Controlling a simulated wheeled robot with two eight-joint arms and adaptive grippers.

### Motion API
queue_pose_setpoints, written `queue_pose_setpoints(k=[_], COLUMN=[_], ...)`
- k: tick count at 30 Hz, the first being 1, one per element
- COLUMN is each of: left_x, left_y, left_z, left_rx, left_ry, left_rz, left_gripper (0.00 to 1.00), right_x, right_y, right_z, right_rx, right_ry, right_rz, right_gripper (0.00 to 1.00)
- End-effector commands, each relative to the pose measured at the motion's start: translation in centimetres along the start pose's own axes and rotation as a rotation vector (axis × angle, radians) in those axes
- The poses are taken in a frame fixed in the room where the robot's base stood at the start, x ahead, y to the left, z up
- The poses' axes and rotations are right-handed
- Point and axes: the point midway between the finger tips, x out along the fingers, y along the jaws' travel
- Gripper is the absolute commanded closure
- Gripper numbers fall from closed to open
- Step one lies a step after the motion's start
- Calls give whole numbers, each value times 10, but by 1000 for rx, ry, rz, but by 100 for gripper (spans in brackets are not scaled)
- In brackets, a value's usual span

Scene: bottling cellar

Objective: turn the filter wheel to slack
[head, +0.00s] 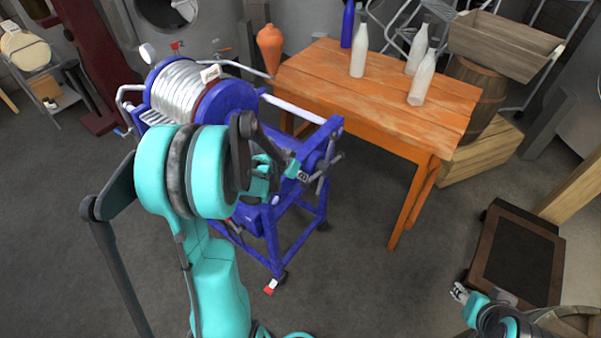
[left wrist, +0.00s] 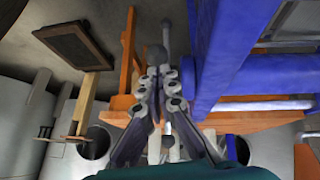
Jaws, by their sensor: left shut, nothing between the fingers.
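The filter (head: 185,95) is a blue-framed stand with a stack of pale round-edged plates. Its grey spoked wheel (head: 325,172) is at the frame's right end, facing the orange table. My left gripper (head: 303,176) is shut and empty, with its fingertips close beside the wheel. In the left wrist view, the shut left fingers (left wrist: 158,76) point at a grey bar (left wrist: 167,38), seemingly part of the wheel. I cannot tell whether they touch. My right gripper (head: 460,292) is at the lower right, away from the filter, too small to tell its state.
The orange wooden table (head: 385,90) stands just right of the filter, with white bottles (head: 423,78) and a blue bottle (head: 347,25) on it. A barrel (head: 490,95) and a crate (head: 480,152) are behind it. Dark floor is free in front of the table.

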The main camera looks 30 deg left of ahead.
Motion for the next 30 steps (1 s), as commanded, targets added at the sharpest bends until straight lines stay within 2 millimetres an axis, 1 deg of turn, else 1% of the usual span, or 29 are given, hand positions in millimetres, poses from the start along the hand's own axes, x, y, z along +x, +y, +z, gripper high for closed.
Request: queue_pose_setpoints(k=[7,9,11,16,21,25,30], left_x=[0,1,5,18,33,38,38], left_y=[0,0,-1,-5,-9,-10,-10], left_z=[0,2,6,25,44,51,51], left_rx=[0,0,1,10,14,15,15], left_ry=[0,8,25,117,130,130,129], left_rz=[0,1,4,13,14,14,14], left_gripper=[100,100,100,100,100,100,100], right_x=[0,2,8,32,52,58,57], right_y=[0,0,0,0,0,0,0], right_z=[0,2,6,23,37,41,41], right_rx=[0,0,0,0,0,0,0], right_ry=[0,0,0,0,0,0,0], right_rz=[0,0,0,0,0,0,0], right_gripper=[60,60,60,60,60,60,60])
